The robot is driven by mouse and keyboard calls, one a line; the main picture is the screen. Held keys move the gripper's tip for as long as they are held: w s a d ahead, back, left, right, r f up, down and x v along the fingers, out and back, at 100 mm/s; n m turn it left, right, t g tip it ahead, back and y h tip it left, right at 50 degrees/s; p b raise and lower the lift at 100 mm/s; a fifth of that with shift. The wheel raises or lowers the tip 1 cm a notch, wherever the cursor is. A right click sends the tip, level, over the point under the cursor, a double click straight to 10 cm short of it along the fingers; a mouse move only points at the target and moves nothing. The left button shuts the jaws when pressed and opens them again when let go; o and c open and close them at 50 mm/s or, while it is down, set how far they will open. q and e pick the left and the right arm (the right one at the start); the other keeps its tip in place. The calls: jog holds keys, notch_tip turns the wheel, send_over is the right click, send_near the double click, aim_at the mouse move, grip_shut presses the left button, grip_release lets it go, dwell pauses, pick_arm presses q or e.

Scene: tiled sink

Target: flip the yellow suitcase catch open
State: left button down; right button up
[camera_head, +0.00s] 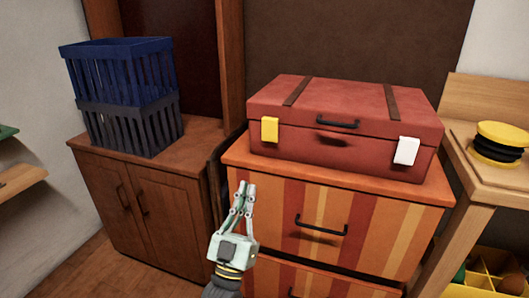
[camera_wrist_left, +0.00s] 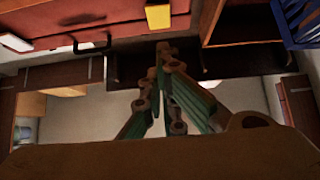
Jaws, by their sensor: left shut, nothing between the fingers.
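A closed red suitcase (camera_head: 340,118) lies on a striped orange drawer unit (camera_head: 300,205) in the head view. The yellow catch (camera_head: 270,130) is on its front at the left and hangs down over the lid seam. It also shows at the top of the left wrist view (camera_wrist_left: 158,16). A white catch (camera_head: 406,151) is on the right of the suitcase front. My left gripper (camera_head: 247,188) is shut and empty, below and left of the yellow catch, apart from it. Its fingers also show in the left wrist view (camera_wrist_left: 163,48). My right gripper is not in view.
Blue and dark crates (camera_head: 120,95) are stacked on a brown cabinet (camera_head: 150,180) at the left. A wooden table (camera_head: 500,175) with a yellow and black round object (camera_head: 497,143) stands at the right. Floor shows at the lower left.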

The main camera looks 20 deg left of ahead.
aim_at(270, 130)
pick_arm(q)
jog(key=w+f+x, duration=0.2)
jog(key=x, duration=1)
jog(key=shift+w+r+b, duration=0.25)
jog(key=shift+w+b, duration=0.05)
jog(key=shift+b, duration=0.15)
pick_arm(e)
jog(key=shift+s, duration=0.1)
pick_arm(q)
jog(key=b, duration=0.1)
jog(key=t+b, duration=0.1)
jog(key=b, duration=0.1)
jog(key=shift+w+f+b, duration=0.25)
jog(key=shift+w+b, duration=0.05)
jog(key=shift+w, duration=0.1)
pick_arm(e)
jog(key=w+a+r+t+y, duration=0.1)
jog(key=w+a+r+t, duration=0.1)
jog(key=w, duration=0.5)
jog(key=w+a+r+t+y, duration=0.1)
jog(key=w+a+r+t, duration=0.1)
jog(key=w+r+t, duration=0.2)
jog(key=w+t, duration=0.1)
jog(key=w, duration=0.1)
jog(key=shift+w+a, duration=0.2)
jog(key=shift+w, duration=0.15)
